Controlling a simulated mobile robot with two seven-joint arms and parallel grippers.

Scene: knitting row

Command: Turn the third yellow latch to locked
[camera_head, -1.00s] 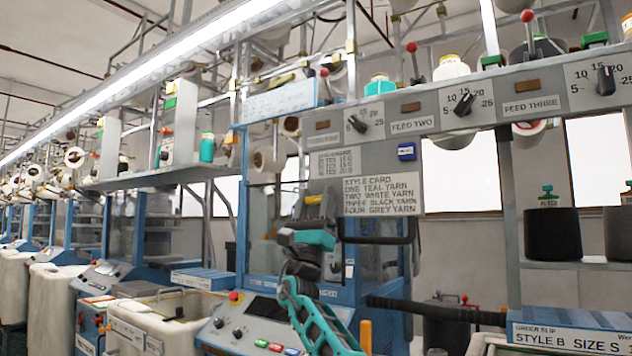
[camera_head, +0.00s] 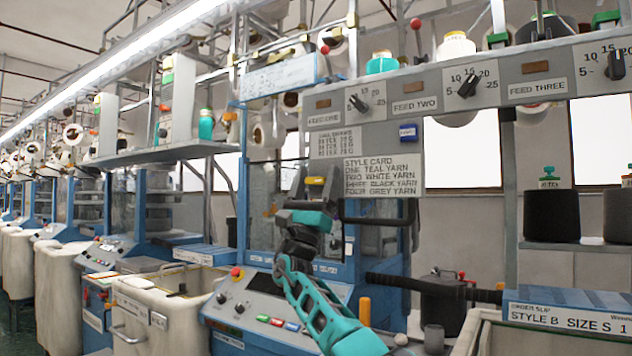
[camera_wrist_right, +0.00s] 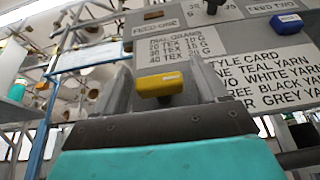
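A yellow latch (camera_head: 315,181) sits on the machine front, left of the style card. In the right wrist view the yellow latch (camera_wrist_right: 160,84) shows as a small block between the fingertips. My right gripper (camera_head: 314,190), with a teal body, points up at it from below. In the right wrist view the right gripper (camera_wrist_right: 164,88) has its fingers apart, one on each side of the latch, with visible gaps. Whether a finger touches it is unclear. I cannot tell which latch in the row this is or its turn position. My left gripper is not in view.
The style card (camera_head: 380,177) is right of the gripper, with a dark bar (camera_head: 376,213) below it. Feed dials line the grey panel (camera_head: 440,93) above. A control console (camera_head: 265,312) and a cream bin (camera_head: 165,318) stand lower left. Another dark bar (camera_head: 430,287) extends at lower right.

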